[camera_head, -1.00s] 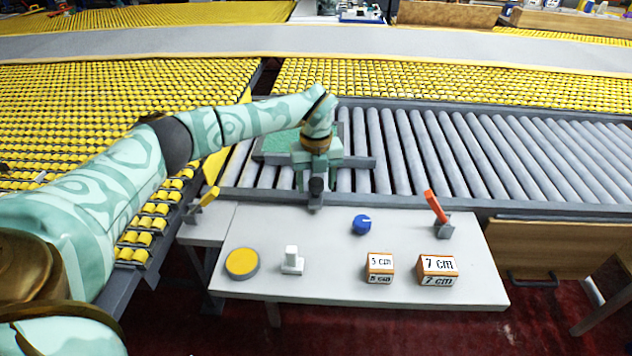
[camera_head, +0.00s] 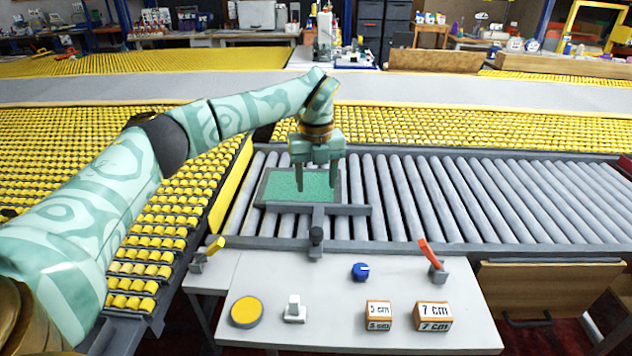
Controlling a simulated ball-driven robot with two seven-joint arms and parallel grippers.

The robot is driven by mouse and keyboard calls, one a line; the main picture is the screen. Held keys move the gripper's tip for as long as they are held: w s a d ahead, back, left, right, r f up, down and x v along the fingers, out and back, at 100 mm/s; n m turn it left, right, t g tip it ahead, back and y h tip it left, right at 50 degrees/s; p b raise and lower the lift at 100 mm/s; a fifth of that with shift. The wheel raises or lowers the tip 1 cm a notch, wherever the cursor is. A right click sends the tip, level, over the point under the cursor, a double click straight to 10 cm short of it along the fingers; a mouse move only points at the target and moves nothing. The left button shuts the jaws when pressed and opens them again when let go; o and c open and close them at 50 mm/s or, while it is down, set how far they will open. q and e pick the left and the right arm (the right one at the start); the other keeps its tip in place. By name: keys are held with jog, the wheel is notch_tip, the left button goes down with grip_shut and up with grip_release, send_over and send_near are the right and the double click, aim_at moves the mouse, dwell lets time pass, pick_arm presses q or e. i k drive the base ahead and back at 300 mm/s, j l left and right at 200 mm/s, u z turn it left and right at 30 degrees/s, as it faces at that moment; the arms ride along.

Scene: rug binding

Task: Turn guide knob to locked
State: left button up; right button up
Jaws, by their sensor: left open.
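A black knob (camera_head: 316,236) stands on the stem of a grey T-shaped guide (camera_head: 340,210) at the front edge of the roller conveyor. Whether it is locked cannot be told from its look. My left gripper (camera_head: 316,188) is open and empty, its two fingers pointing down. In the picture it is above and beyond the knob, apart from it, over a green mat piece (camera_head: 286,186) on the rollers. A blue knob (camera_head: 360,271) with a white mark sits on the white table. My right gripper is out of view.
The white table (camera_head: 270,275) also holds a yellow button (camera_head: 246,311), a white switch (camera_head: 294,309), a 5 cm block (camera_head: 378,315), a 7 cm block (camera_head: 433,315) and a red lever (camera_head: 430,255). A yellow lever (camera_head: 212,248) is at its left. The rollers (camera_head: 450,200) to the right are clear.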

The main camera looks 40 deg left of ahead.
aim_at(361, 271)
jog(key=k, duration=1)
